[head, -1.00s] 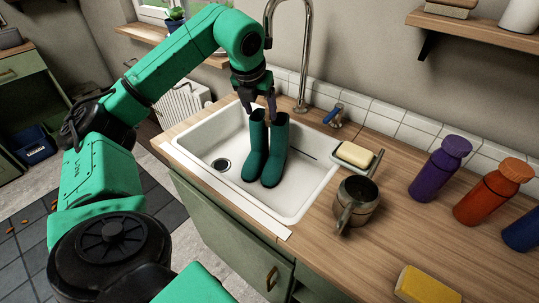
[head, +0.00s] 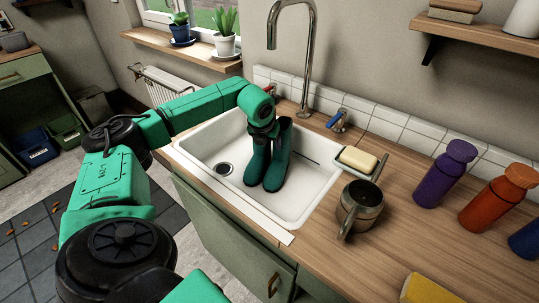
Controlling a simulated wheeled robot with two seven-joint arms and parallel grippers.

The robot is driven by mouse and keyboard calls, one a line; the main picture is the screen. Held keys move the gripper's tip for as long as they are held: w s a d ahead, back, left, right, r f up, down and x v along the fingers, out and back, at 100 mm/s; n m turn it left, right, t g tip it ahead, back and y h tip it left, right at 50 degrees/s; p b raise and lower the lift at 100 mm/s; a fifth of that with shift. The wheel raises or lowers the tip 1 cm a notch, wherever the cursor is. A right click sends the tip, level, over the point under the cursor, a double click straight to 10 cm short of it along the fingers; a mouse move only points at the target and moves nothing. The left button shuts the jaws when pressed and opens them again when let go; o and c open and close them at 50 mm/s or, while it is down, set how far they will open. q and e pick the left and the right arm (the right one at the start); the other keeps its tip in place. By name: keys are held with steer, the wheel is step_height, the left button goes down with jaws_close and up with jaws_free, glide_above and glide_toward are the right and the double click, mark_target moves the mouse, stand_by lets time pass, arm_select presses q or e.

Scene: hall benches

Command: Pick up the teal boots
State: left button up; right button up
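The teal boots (head: 275,165) stand upright side by side in the white sink basin, toes toward the front. My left gripper (head: 264,132) comes down from above at the top of the left boot and hides part of its opening. The fingertips are not clearly visible, so I cannot tell whether they are open or shut on the boot. The boots still appear to rest on the basin floor. My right gripper is not in view.
The sink (head: 312,196) has a tall faucet (head: 306,60) behind it. To its right are a soap dish with soap (head: 357,159), a metal mug (head: 359,205), purple (head: 444,176) and orange (head: 497,200) bottles, and a yellow sponge (head: 430,290). Potted plants (head: 226,32) stand on the windowsill.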

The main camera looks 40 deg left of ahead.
arm_select(q)
steer(key=shift+r, duration=0.1)
jaws_close()
stand_by(1.2)
